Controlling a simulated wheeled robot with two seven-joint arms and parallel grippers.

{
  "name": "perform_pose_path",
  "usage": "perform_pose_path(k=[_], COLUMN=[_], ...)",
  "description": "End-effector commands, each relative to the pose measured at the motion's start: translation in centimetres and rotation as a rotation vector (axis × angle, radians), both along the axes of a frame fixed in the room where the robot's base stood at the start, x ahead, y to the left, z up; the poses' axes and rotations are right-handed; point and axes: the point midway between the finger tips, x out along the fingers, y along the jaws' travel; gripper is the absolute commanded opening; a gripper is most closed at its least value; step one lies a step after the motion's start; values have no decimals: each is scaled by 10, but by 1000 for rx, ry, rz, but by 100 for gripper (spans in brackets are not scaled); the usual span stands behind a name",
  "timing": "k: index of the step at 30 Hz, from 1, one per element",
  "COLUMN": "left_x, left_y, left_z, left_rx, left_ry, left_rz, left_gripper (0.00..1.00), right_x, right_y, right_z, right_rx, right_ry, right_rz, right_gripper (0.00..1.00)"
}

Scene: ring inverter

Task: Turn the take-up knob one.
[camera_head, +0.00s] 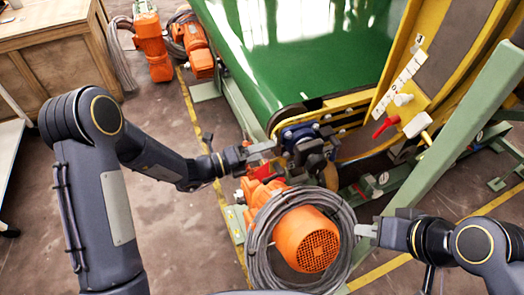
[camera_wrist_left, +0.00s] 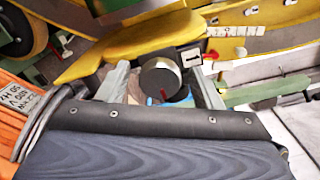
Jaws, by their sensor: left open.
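The take-up knob (camera_wrist_left: 160,78), a dark round knob with a metallic rim and a short red mark low on its face, shows in the left wrist view. A small white plate with a dark mark (camera_wrist_left: 191,57) is beside it. My left gripper (camera_head: 268,150) is open, its two grey fingers on either side of the knob in the wrist view. I cannot tell whether they touch it. In the head view the knob cannot be made out behind the gripper. My right gripper (camera_head: 366,230) is at the lower right, near the coiled cable; its opening cannot be told.
An orange motor (camera_head: 306,240) ringed by coiled grey cable (camera_head: 258,262) stands below the left gripper. A green conveyor belt (camera_head: 300,50) and a yellow frame (camera_head: 440,65) with red and white handles lie beyond. A green beam (camera_head: 450,150) rises at right.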

Motion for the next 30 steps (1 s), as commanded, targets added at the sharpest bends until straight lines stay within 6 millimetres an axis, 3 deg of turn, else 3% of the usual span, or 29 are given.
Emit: perform_pose_path(k=[6, 17, 30], left_x=[0, 0, 0], left_y=[0, 0, 1], left_z=[0, 0, -1], left_rx=[0, 0, 40], left_ry=[-1, -1, -99], left_rz=[0, 0, 2], left_gripper=[60, 15, 15], right_x=[0, 0, 0], right_y=[0, 0, 0], right_z=[0, 0, -6], right_rx=[0, 0, 0], right_ry=[0, 0, 0], right_rz=[0, 0, 0], right_gripper=[22, 22, 22])
